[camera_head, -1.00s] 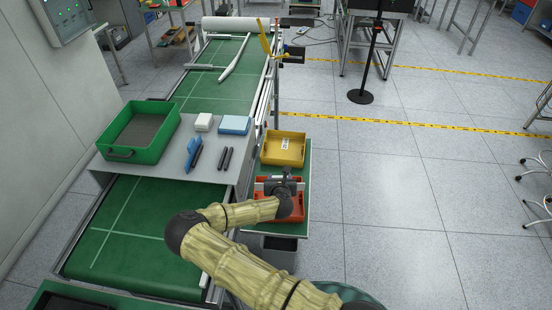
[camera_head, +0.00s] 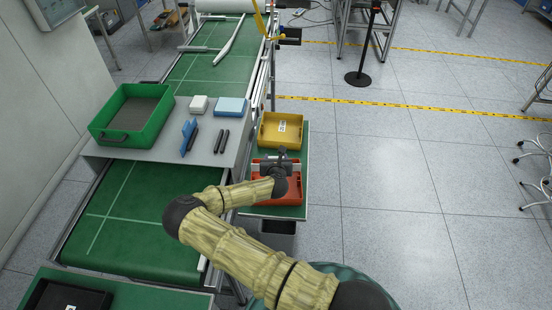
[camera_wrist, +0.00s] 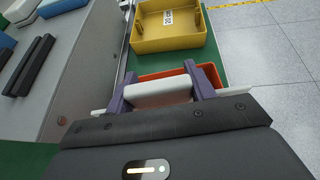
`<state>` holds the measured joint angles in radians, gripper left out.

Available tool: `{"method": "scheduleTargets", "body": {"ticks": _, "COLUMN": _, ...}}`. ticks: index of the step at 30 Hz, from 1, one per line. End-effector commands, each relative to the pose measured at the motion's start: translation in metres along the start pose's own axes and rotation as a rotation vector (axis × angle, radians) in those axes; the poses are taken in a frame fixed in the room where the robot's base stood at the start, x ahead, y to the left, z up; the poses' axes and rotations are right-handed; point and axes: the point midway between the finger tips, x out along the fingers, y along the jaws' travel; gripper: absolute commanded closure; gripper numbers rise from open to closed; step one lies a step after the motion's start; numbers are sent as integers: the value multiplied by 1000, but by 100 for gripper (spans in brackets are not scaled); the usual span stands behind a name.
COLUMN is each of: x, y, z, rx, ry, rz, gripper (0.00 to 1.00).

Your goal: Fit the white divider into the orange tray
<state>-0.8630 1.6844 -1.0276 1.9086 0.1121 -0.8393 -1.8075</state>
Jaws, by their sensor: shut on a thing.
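The orange tray (camera_head: 290,200) sits on a green-topped surface at the right of the conveyor, just in front of the yellow bin. My gripper (camera_wrist: 158,93) is over the tray and pointed down at it. Its two purple fingers are shut on the white divider (camera_wrist: 158,92), which shows between them and reaches out past both sides. In the wrist view the tray's far rim (camera_wrist: 150,76) shows just beyond the divider. My wrist hides much of the tray in the head view. I cannot tell how deep the divider sits or whether it touches the tray.
The yellow bin (camera_head: 281,130) stands right behind the tray. A grey shelf at the left holds a green bin (camera_head: 131,115), a white block (camera_head: 199,104), a blue box (camera_head: 230,107), a blue tool and black bars (camera_head: 220,141). Open floor lies to the right.

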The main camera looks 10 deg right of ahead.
Motion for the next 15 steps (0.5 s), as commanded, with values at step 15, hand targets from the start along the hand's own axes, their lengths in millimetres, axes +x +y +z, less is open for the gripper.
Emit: {"method": "scheduleTargets", "body": {"ticks": 15, "x": 15, "y": 0, "z": -30, "rx": 0, "ry": 0, "rz": 0, "gripper": 69}}
